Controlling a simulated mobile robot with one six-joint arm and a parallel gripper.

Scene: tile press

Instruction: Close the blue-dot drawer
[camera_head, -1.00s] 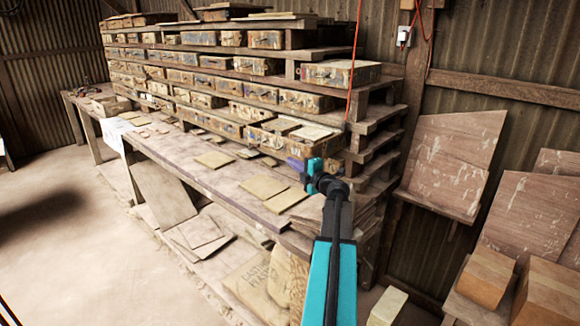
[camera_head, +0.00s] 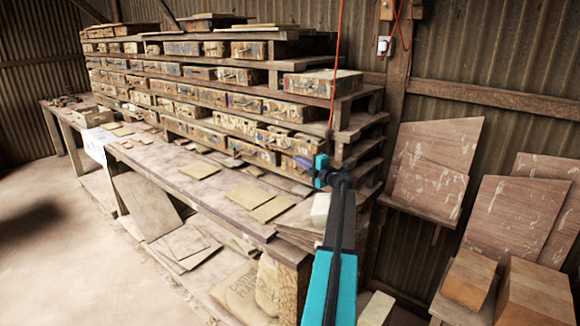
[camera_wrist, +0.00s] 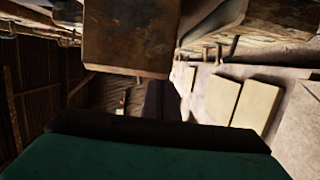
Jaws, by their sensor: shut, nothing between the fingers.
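A worn wooden drawer (camera_head: 298,146) is at the right end of a low row of the rack, above the bench. Its front now looks about level with its neighbours in the head view. I cannot make out a blue dot on it. My gripper (camera_head: 303,163) is shut and empty, its dark purplish fingers at the lower part of that drawer front. In the wrist view a brown wooden face (camera_wrist: 130,35) fills the upper middle, close to the fingers (camera_wrist: 161,100). Whether they touch it is unclear.
Loose flat tiles (camera_head: 249,196) lie on the bench (camera_head: 165,165) below the drawers. A pale block (camera_head: 320,209) stands near the bench's right end. A red cord (camera_head: 335,80) hangs beside the rack. Boards and boxes (camera_head: 468,280) stand at the right.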

